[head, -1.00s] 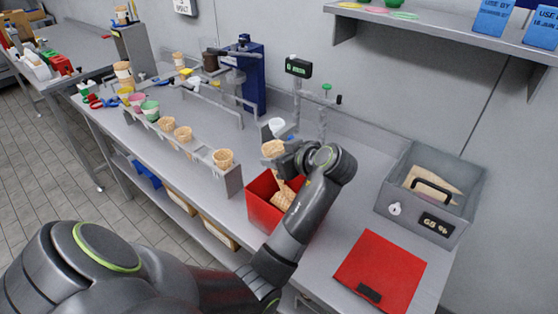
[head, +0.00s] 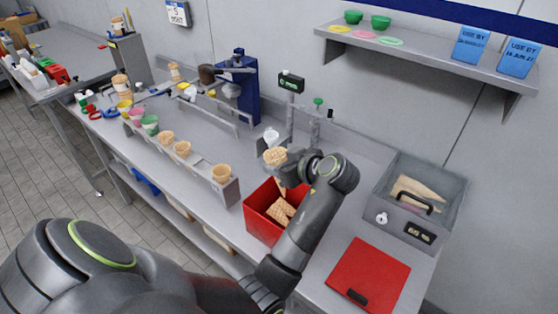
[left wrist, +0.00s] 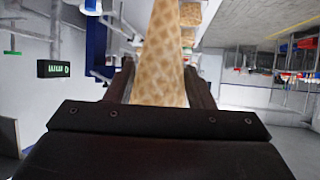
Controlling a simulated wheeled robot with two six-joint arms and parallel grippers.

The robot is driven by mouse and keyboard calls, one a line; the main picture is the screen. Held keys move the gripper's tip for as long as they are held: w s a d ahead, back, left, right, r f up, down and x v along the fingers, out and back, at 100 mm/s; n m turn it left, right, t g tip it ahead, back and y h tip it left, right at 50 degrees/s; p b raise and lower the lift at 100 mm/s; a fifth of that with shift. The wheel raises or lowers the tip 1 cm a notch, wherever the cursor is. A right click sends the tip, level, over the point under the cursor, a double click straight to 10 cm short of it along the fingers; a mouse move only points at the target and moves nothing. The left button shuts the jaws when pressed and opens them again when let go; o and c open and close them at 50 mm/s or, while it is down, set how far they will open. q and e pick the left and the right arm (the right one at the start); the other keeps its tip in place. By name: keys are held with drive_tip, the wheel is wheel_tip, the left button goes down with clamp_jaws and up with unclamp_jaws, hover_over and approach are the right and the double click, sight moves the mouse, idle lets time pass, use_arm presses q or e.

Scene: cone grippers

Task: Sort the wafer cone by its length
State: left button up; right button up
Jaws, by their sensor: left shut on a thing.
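My left gripper (head: 292,162) is shut on a wafer cone (head: 275,156), held above the red bin (head: 257,223). In the left wrist view the held cone (left wrist: 162,65) is large between the fingers. Several cones (head: 281,210) lie inside the red bin. A grey box (head: 440,222) with a black handle and a "65" label stands at the right with tan cones (head: 415,190) inside. A grey rack (head: 226,192) on the left holds several cones (head: 221,172). My right gripper is not in view.
A red flat lid or mat (head: 368,276) lies at the front right. A small green-lit display (head: 291,82) stands behind the held cone. A blue press (head: 240,85) stands further back. A wall shelf (head: 420,58) holds green bowls and blue cartons.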

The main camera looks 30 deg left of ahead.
use_arm(q)
wheel_tip(320, 180, down, 6)
drive_tip(key=b, duration=0.4)
drive_tip(key=shift+r, duration=0.1)
drive_tip(key=o, duration=0.8)
drive_tip(key=shift+c, duration=0.2)
drive_tip(key=shift+r, duration=0.1)
